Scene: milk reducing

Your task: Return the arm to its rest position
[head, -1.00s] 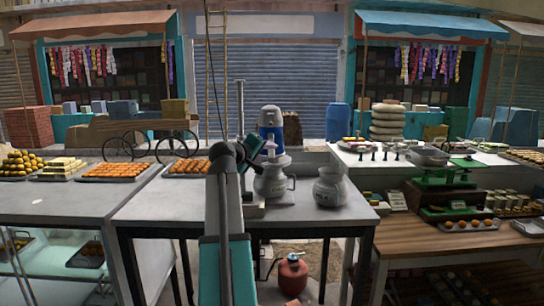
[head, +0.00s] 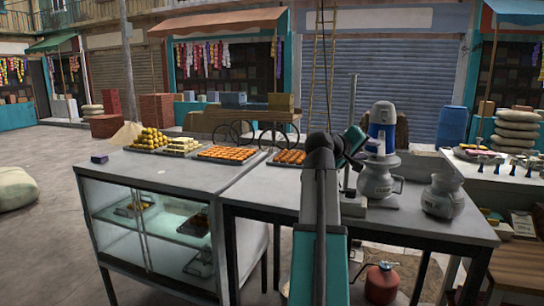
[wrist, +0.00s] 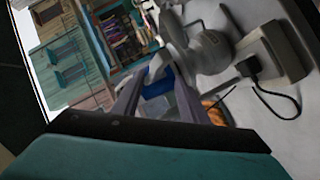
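My arm (head: 320,225) rises up the middle of the head view, over the steel table (head: 270,195), and bends right at its top. Its teal wrist part (head: 352,141) is beside the blue-and-white machine (head: 382,125) and above a metal pot (head: 377,180). The fingertips cannot be made out in the head view. In the wrist view my gripper (wrist: 160,82) shows two grey fingers apart, with a gap between them. A blue patch shows through the gap, and I see nothing clearly held. Blurred grey metal shapes are beyond the fingers.
A second metal pot (head: 443,197) stands to the right on the table. Trays of orange sweets (head: 228,153) lie at the back left, above a glass display case (head: 150,235). A red gas cylinder (head: 381,284) stands below. Open paving (head: 50,160) lies at far left.

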